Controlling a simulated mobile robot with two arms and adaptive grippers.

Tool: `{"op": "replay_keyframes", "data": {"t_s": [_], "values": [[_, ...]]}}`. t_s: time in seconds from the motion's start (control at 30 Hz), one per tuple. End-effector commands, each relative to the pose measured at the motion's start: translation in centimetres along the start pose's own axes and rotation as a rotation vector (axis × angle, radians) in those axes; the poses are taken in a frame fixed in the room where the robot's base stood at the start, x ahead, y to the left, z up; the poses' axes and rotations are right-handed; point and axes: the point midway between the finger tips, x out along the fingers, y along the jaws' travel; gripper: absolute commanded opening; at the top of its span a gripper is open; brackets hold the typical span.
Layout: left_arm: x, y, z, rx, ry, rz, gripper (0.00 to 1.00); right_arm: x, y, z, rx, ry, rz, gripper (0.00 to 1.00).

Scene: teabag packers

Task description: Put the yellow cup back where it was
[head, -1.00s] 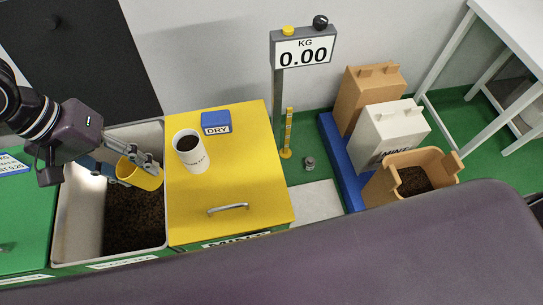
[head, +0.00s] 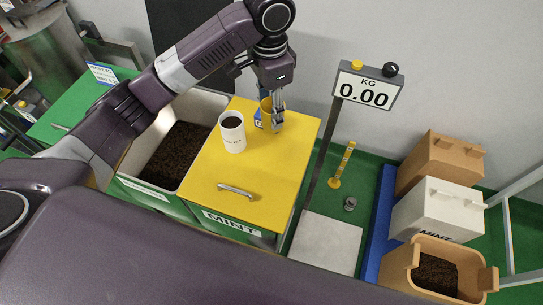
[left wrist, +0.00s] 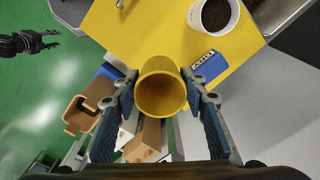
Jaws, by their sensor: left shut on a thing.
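My left gripper (head: 277,118) is shut on the yellow cup (head: 266,106) at the far part of the yellow lid (head: 270,165). In the left wrist view the yellow cup (left wrist: 161,92) sits between both fingers, and its inside looks empty. I cannot tell whether the cup touches the lid. A blue block marked DRY (head: 258,118) is just left of the cup, partly hidden in the head view. My right gripper (left wrist: 38,42) shows small at the left of the left wrist view, its fingers apart and empty.
A white cup (head: 232,138) of dark stuff stands on the lid, left of the gripper. An open bin of tea (head: 205,108) is left of the lid. A scale display (head: 368,86) stands at right. Several boxes, one a white box (head: 437,211), stand on a blue pallet (head: 382,215).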

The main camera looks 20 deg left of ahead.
Motion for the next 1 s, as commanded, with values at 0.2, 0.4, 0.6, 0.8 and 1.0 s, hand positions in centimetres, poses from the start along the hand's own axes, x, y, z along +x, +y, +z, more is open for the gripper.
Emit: {"op": "replay_keyframes", "data": {"t_s": [0.2, 0.4, 0.6, 0.8, 1.0], "values": [[5.8, 0.2, 0.3, -0.002, -0.006, 0.006, 0.23, -0.7, 0.9, 0.0, -0.002, -0.001, 0.010, 0.40], [10.9, 0.3, 0.4, -0.003, -0.004, 0.006, 0.23, -1.4, 1.9, 0.2, 0.001, -0.004, 0.022, 0.40], [13.7, 0.2, 0.3, -0.003, -0.001, 0.003, 0.23, -1.7, 1.9, 0.2, 0.001, -0.004, 0.022, 0.40], [16.0, 0.4, 0.5, -0.003, -0.005, 0.005, 0.23, -2.0, 1.9, 0.2, 0.001, -0.005, 0.021, 0.40], [18.3, 0.3, 0.4, -0.002, -0.001, 0.003, 0.23, -2.3, 1.3, 0.1, 0.002, -0.004, 0.015, 0.40]]}}
